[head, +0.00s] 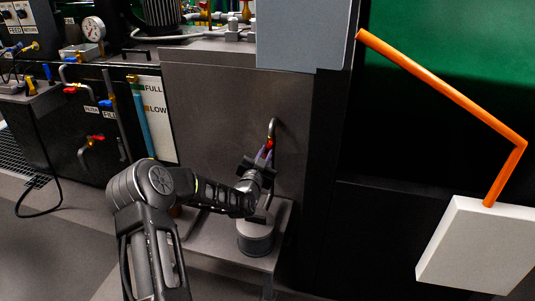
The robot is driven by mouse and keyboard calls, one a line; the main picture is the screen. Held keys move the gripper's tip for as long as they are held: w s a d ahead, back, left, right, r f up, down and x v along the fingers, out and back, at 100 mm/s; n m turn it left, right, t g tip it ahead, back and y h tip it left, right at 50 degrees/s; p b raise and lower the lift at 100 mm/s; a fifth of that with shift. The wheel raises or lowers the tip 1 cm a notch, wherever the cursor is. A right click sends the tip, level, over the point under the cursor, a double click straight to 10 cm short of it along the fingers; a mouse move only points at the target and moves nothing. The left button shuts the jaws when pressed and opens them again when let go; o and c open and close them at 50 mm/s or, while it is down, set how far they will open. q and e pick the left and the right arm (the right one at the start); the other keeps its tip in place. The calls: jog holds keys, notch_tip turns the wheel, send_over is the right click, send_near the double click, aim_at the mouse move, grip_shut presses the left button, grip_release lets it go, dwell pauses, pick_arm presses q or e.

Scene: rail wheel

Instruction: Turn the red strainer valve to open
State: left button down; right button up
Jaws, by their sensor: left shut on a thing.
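The red strainer valve (269,142) shows as a small red patch at the lower end of a bent metal pipe (273,124) on the grey panel. My left arm comes in from the lower left. My left gripper (265,156) is at the valve, its fingers shut around the handle. The gripper hides most of the valve, so I cannot tell the handle's angle. A grey cylindrical strainer body (255,238) stands below the gripper on a low metal shelf. My right gripper is not in view.
A grey shelf (214,233) juts out below the gripper. Other red-handled valves (97,138) and a FULL/LOW gauge plate (150,115) are to the left.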

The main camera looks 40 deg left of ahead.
pick_arm(q)
jog(key=shift+f+n+b, duration=0.15)
jog(key=shift+n+b, duration=0.25)
jog(key=shift+n, duration=0.4)
jog(key=shift+n+b, duration=0.4)
jog(key=shift+n, duration=0.7)
jog(key=c, duration=1.9)
grip_release()
jog(key=shift+n, duration=0.3)
jog(key=o, duration=0.6)
jog(key=shift+s, duration=0.1)
jog(key=shift+p+v, duration=0.35)
jog(key=shift+v, duration=3.05)
